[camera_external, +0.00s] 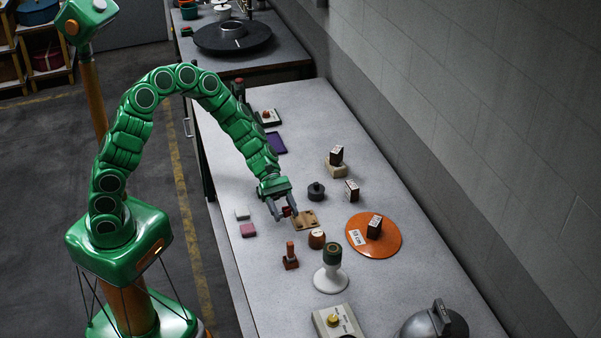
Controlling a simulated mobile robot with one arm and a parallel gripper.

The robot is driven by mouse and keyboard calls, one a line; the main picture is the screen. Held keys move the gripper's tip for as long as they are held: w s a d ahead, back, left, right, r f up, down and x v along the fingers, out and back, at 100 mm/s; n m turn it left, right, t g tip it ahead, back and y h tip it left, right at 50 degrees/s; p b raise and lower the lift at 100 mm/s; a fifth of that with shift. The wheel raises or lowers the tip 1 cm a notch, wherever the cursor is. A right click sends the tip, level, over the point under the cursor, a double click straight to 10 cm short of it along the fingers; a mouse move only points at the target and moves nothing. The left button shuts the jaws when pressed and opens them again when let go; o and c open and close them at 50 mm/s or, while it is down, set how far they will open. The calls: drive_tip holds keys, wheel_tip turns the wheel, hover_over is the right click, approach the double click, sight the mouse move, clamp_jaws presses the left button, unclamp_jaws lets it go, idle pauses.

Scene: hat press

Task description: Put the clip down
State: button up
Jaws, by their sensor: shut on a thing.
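My gripper (283,213) is low over the grey worktop, left of the middle of the table. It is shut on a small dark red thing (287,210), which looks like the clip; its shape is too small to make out. The fingers partly hide it. A tan wooden board (305,220) lies flat just right of the fingertips. I cannot tell whether the clip touches the board or the table.
A red-brown stamp (290,257), a brown barrel-shaped piece (317,239) and a white stand (331,280) are in front. An orange disc (391,236) carries a dark block. The worktop's left front is clear.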

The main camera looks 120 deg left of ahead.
drive_tip(key=shift+r, duration=0.85)
drive_tip(key=r, duration=0.4)
drive_tip(key=shift+w+d+r, duration=0.1)
drive_tip(key=shift+w+d, duration=0.05)
drive_tip(key=shift+d, duration=0.1)
drive_tip(key=w+d, duration=0.8)
drive_tip(key=d, duration=0.5)
drive_tip(key=m+g+h, duration=0.1)
hover_over(277, 306)
wheel_tip(277, 306, down, 6)
drive_tip(key=shift+f, duration=4.55)
drive_tip(key=shift+f, duration=0.15)
drive_tip(key=o, duration=1)
